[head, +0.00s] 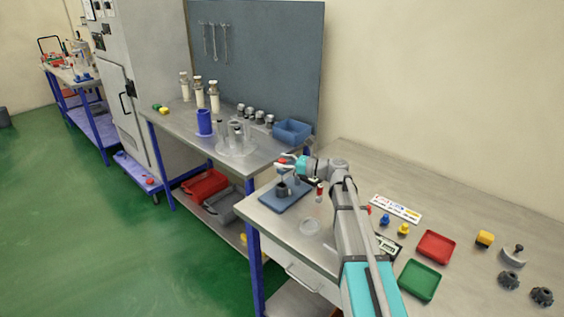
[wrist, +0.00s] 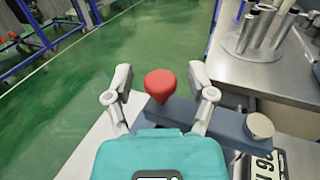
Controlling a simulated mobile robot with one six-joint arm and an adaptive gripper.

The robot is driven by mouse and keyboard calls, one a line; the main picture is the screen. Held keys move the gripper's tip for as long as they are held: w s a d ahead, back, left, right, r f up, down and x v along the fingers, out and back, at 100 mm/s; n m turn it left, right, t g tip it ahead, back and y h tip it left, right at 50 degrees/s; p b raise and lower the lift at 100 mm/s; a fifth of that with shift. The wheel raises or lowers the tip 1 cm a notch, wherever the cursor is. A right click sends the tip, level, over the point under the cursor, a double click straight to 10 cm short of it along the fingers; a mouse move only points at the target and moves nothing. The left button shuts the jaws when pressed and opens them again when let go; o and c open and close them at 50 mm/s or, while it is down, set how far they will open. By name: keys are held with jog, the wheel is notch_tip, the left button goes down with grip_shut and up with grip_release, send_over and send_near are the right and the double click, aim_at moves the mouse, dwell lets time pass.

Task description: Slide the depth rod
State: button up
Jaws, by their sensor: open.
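My gripper (wrist: 162,82) is open, with one finger on each side of a red rounded knob (wrist: 160,86). I cannot tell whether either finger touches the knob. The knob sits at a blue-grey bar (wrist: 225,124), which has a round pale grey cap (wrist: 260,126) near its right part. In the head view my gripper (head: 291,163) is above a blue base plate (head: 286,202) with a dark grey fixture (head: 283,189) on it. A bit of red (head: 282,161) shows at the gripper there. The depth rod itself is not clearly distinguishable.
A red tray (head: 435,246), a green tray (head: 419,280) and small coloured parts lie to the right of my arm.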

grip_shut()
dwell(0.3)
jog(key=shift+r, duration=0.15)
notch_tip(320, 180, up, 7)
jog(key=p, duration=0.7)
jog(key=shift+f, duration=0.2)
jog(key=shift+w, duration=0.1)
jog(key=shift+r, duration=0.1)
grip_release()
jog(key=shift+d, duration=0.15)
